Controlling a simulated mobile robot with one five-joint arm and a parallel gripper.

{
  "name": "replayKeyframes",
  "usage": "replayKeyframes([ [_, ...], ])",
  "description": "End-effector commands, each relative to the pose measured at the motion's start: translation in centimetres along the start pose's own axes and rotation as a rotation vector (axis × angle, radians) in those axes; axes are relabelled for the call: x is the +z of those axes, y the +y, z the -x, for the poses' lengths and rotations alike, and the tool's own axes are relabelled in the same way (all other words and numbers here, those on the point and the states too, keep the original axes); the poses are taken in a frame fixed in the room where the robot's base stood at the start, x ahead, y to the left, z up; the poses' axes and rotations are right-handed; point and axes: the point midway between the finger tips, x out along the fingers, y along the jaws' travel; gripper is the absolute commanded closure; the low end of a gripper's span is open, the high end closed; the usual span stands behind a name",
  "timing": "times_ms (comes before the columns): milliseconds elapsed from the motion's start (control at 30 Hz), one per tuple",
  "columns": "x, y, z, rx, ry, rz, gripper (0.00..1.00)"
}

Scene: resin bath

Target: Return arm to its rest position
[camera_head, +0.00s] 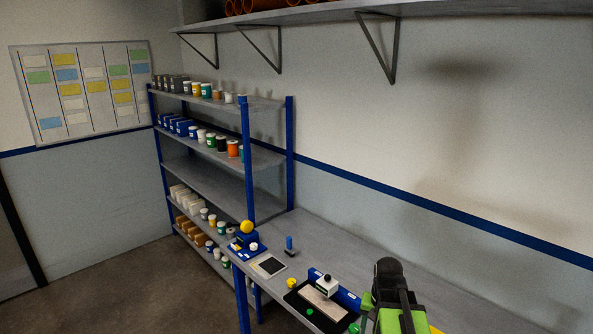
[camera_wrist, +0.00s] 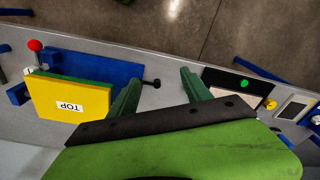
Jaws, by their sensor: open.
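My arm (camera_head: 397,305), green and black, reaches over the bench at the lower right of the head view. My gripper (camera_wrist: 160,76) shows in the wrist view with two dark green fingers spread apart. Nothing is between the fingers. They hang over the grey workbench edge, with the dark floor beyond. A yellow and green block (camera_wrist: 68,102) labelled TOP sits against a blue fixture (camera_wrist: 110,70) left of the fingers. The fingers appear apart from it.
The bench (camera_head: 350,250) runs along the wall. It carries a black tray (camera_head: 300,307), a white device (camera_head: 327,284), a flat grey pad (camera_head: 268,265) and a blue device with a yellow knob (camera_head: 246,227). A stocked shelf rack (camera_head: 205,175) stands behind. A wall shelf (camera_head: 330,12) hangs above.

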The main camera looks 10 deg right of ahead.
Motion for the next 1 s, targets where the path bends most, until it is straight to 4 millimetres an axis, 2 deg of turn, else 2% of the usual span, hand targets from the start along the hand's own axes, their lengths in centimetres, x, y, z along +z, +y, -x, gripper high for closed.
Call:
replayKeyframes([
  [33,1.1,-3.1,0.0,-0.003,0.003,0.093,0.43],
  [100,2.4,-6.6,0.1,-0.008,0.007,0.21,0.43],
  [300,6.9,-15.2,0.2,-0.021,0.019,0.513,0.43],
  [333,7.0,-14.9,-1.7,-0.019,0.015,0.513,0.43],
  [400,7.4,-14.3,-4.2,-0.015,0.0,0.504,0.43],
  [633,8.8,-13.7,-9.1,-0.006,-0.038,0.5,0.43],
  [733,9.2,-13.5,-10.0,-0.003,-0.048,0.499,0.43],
  [1000,9.2,-13.5,-9.6,-0.002,-0.052,0.498,0.43],
])
